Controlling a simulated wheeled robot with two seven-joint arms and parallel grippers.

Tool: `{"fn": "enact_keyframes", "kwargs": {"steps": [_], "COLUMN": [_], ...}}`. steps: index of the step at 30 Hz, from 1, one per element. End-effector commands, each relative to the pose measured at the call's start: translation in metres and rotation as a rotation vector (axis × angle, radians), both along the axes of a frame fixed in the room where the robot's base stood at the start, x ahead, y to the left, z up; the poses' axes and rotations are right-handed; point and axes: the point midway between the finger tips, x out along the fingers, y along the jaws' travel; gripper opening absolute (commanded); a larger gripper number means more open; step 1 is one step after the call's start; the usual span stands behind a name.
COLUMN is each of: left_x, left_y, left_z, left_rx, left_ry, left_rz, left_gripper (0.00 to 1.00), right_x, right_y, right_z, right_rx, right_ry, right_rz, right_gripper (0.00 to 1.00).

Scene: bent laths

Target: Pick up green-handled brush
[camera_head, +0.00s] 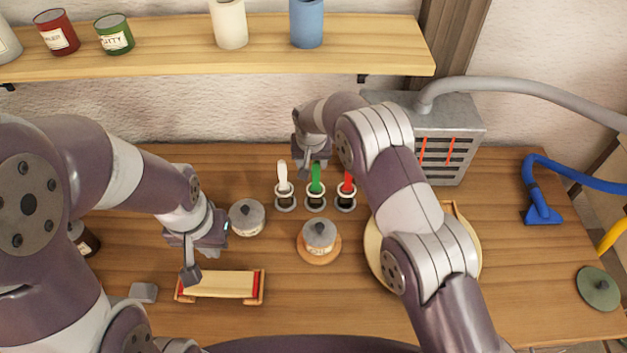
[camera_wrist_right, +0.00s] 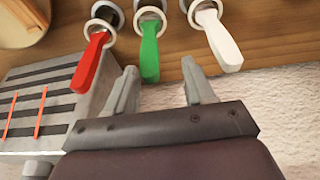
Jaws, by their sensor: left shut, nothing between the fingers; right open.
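The green-handled brush (camera_head: 316,180) stands upright in a ringed holder, between a white-handled brush (camera_head: 283,178) and a red-handled brush (camera_head: 347,185). My right gripper (camera_head: 309,168) is behind the brushes, close to the green handle. In the right wrist view the green handle (camera_wrist_right: 150,52) points toward the gap between the open, empty fingers of my right gripper (camera_wrist_right: 158,88). Its tip is near the left finger; contact cannot be told. My left gripper (camera_head: 190,275) is shut and empty, above the wooden rack with red ends (camera_head: 222,284).
A lidded jar (camera_head: 320,236) on a round board and another jar (camera_head: 246,217) stand in front of the brushes. A grey slotted box (camera_head: 455,135) with a hose stands behind right. A shelf (camera_head: 170,52) with cans hangs above. My right arm partly covers a round tray (camera_head: 466,232).

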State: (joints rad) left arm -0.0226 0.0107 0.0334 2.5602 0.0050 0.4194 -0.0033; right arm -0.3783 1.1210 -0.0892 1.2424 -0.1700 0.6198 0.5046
Motion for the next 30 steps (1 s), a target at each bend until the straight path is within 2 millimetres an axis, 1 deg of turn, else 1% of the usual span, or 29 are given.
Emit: {"fn": "enact_keyframes", "kwargs": {"steps": [1, 3, 5, 6, 9, 12, 16, 17, 18, 21, 28, 30], "left_x": [0.000, 0.000, 0.000, 0.000, 0.000, 0.000, 0.000, 0.000, 0.000, 0.000, 0.000, 0.000], "left_y": [0.000, 0.000, 0.000, 0.000, 0.000, 0.000, 0.000, 0.000, 0.000, 0.000, 0.000, 0.000], "left_z": [0.012, 0.025, 0.032, 0.031, 0.033, 0.032, 0.032, 0.032, 0.032, 0.032, 0.032, 0.029], "left_rx": [0.000, 0.000, 0.000, 0.000, 0.000, 0.000, 0.000, 0.000, 0.000, 0.000, 0.000, 0.000], "left_ry": [0.000, 0.000, -0.001, -0.001, 0.000, 0.000, 0.000, 0.000, 0.000, 0.000, 0.000, 0.000], "left_rz": [0.000, 0.000, 0.000, 0.000, 0.000, 0.000, 0.000, 0.000, 0.000, 0.000, 0.000, 0.000], "left_gripper": [0.00, 0.00, 0.00, 0.00, 0.00, 0.00, 0.00, 0.00, 0.00, 0.00, 0.00, 0.00], "right_x": [0.000, 0.002, 0.004, 0.006, 0.009, 0.010, 0.010, 0.010, 0.010, 0.010, 0.010, 0.011], "right_y": [-0.002, -0.005, -0.006, -0.006, -0.006, -0.005, -0.005, -0.005, -0.005, -0.005, -0.005, -0.005], "right_z": [-0.003, -0.014, -0.026, -0.035, -0.046, -0.050, -0.050, -0.050, -0.050, -0.050, -0.049, -0.047], "right_rx": [-0.003, -0.004, -0.003, -0.002, -0.002, -0.001, -0.001, -0.001, -0.001, -0.001, -0.001, -0.001], "right_ry": [0.006, 0.007, 0.005, 0.004, 0.002, 0.001, 0.002, 0.002, 0.002, 0.002, 0.002, 0.000], "right_rz": [-0.002, -0.002, -0.001, -0.001, -0.001, 0.000, 0.000, 0.000, 0.000, 0.000, 0.000, 0.000], "right_gripper": [0.53, 0.53, 0.53, 0.53, 0.53, 0.53, 0.53, 0.43, 0.30, 0.00, 0.00, 0.00]}}
